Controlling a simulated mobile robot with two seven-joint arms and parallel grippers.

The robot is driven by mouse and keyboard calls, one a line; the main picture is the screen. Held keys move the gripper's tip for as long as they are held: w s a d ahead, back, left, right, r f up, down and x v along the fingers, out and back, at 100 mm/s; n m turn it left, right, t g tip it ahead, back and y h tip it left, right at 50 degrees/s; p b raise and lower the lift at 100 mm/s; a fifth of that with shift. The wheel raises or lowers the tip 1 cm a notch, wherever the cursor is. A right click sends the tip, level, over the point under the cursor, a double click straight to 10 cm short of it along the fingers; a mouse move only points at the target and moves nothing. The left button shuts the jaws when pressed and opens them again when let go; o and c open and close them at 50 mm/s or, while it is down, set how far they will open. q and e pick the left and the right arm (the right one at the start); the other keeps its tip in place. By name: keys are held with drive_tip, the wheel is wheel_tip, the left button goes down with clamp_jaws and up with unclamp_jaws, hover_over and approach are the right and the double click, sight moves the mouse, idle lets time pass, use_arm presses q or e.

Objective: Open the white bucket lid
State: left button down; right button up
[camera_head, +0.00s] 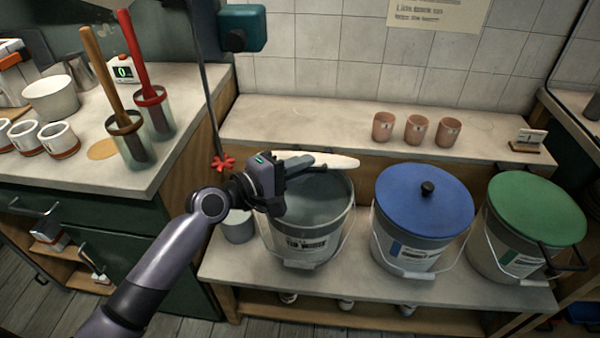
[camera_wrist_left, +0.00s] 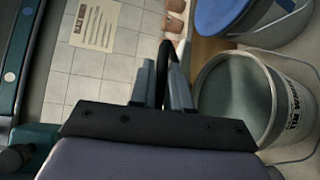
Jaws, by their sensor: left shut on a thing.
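The white bucket (camera_head: 303,246) stands on the low bench, its mouth uncovered and its dark grey inside showing. Its open mouth also shows at the right of the left wrist view (camera_wrist_left: 284,88). The white lid (camera_head: 340,161) is off the mouth, seen as a thin pale shape above the bucket's far rim, partly hidden by my gripper. My left gripper (camera_head: 308,167) is above the bucket's back left part, shut on the lid's dark handle (camera_wrist_left: 165,60), which shows between the fingers in the left wrist view (camera_wrist_left: 163,88). My right gripper is not in view.
A blue-lidded bucket (camera_head: 424,200) and a green-lidded bucket (camera_head: 537,208) stand to the right. Several small terracotta cups (camera_head: 414,129) sit on the back ledge (camera_head: 300,118), which has free room left of them. A red valve handle (camera_head: 223,163) hangs near my arm. A small grey pail (camera_head: 238,226) stands left of the bucket.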

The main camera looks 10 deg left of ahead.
use_arm(q)
drive_tip(key=shift+w+r, duration=0.2)
drive_tip(key=shift+r, duration=0.05)
drive_tip(key=c, duration=1.2)
unclamp_jaws()
drive_tip(key=f+v, duration=0.1)
drive_tip(key=v, duration=0.6)
drive_tip(key=shift+r, duration=0.45)
drive_tip(key=shift+s, duration=0.1)
